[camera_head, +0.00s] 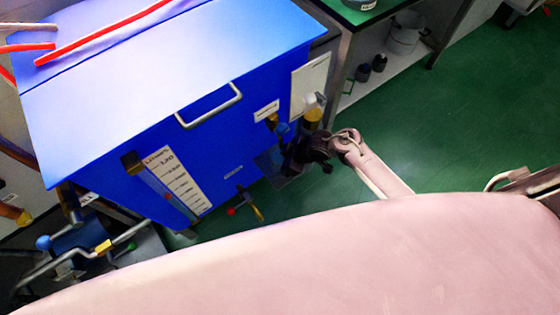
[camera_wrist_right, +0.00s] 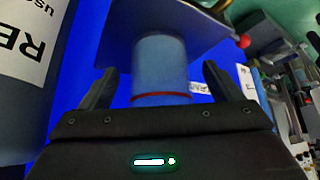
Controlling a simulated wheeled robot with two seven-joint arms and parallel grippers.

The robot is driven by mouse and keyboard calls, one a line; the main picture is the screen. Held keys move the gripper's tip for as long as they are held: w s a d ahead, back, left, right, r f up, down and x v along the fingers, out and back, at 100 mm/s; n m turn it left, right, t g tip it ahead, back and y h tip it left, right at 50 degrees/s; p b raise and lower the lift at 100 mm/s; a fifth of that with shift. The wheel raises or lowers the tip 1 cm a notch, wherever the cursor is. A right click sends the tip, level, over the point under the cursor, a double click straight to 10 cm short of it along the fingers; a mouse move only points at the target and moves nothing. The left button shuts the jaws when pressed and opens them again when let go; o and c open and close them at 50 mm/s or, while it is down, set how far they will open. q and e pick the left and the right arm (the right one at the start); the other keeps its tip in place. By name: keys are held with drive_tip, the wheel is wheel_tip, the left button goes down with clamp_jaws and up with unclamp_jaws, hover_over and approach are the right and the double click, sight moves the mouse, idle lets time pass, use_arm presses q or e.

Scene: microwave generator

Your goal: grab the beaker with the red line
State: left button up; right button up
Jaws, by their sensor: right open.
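The clear beaker with the red line (camera_wrist_right: 160,68) shows in the right wrist view, against a grey plate (camera_wrist_right: 185,28) and a blue wall. Its red line runs around it near the gripper's body. My right gripper (camera_wrist_right: 159,85) is open, with one finger on each side of the beaker and a visible gap on both sides. In the head view my right gripper (camera_head: 302,150) is dark and close to the blue cabinet's front; I cannot make out the beaker there. My left gripper is not in view.
A large blue cabinet (camera_head: 200,140) with a handle (camera_head: 210,105) and a level scale (camera_head: 176,180) stands on the left. A valve with a red knob (camera_head: 231,211) sits low on its front. A shelf with pots (camera_head: 404,35) stands behind. Green floor (camera_head: 450,135) is free at right.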

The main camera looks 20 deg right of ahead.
drive_tip(key=shift+c, duration=0.2)
drive_tip(key=shift+r, duration=0.1)
drive_tip(key=c, duration=1.2)
drive_tip(key=shift+r, duration=0.1)
drive_tip(key=shift+c, duration=0.2)
